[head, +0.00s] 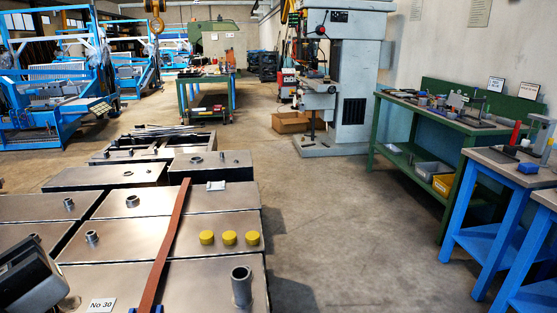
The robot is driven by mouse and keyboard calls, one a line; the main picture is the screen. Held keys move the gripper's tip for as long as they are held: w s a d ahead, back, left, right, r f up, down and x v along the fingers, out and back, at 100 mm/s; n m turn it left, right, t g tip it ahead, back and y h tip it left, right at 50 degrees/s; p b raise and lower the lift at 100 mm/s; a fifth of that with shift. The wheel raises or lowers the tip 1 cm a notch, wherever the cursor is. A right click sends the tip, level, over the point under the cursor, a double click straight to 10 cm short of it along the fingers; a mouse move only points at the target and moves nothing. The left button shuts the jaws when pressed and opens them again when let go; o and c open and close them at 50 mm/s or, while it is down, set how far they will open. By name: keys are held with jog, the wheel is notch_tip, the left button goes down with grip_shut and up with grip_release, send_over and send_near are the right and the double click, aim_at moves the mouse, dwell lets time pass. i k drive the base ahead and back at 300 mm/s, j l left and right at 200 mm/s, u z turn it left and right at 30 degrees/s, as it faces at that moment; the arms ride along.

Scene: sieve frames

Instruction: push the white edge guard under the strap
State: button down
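A brown strap (172,240) runs over the steel boxes from the bottom edge up to the far edge of a lid. A small white piece (216,186), which looks like the edge guard, lies flat on the steel to the right of the strap's far end. It is apart from the strap, with a gap of bare metal between. Small blue bits show beside the strap at the bottom edge, mostly cut off. A dark block at the lower left may be part of my arm. No gripper fingertips show, so I cannot see my gripper's state.
Three yellow caps (229,238) sit on a lid right of the strap. An upright pipe stub (241,286) stands nearer, and shorter stubs rise left of the strap. A "No 30" plate (101,305) lies at the front. Floor (330,240) right of the boxes is clear.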

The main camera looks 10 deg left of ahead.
aim_at(212, 186)
jog(key=i+l+z, duration=0.3)
jog(key=z, duration=0.15)
jog(key=i+l+z, duration=0.6)
jog(key=i, duration=0.25)
jog(key=i+l+z, duration=0.15)
jog(key=i+l, duration=0.15)
jog(key=i, duration=0.2)
jog(key=i+u, duration=0.35)
jog(key=i+j+u, duration=0.1)
jog(key=u, duration=0.3)
jog(key=i+l+u, duration=0.1)
jog(key=i+u, duration=0.45)
jog(key=u, duration=0.15)
jog(key=i+u, duration=0.45)
jog(key=u, duration=0.25)
jog(key=i+l+u, duration=0.15)
jog(key=i+u, duration=0.3)
jog(key=i+l+u, duration=0.4)
jog(key=i+j+u, duration=0.1)
jog(key=i, duration=0.15)
jog(key=i+j+u, duration=0.15)
jog(key=i, duration=0.15)
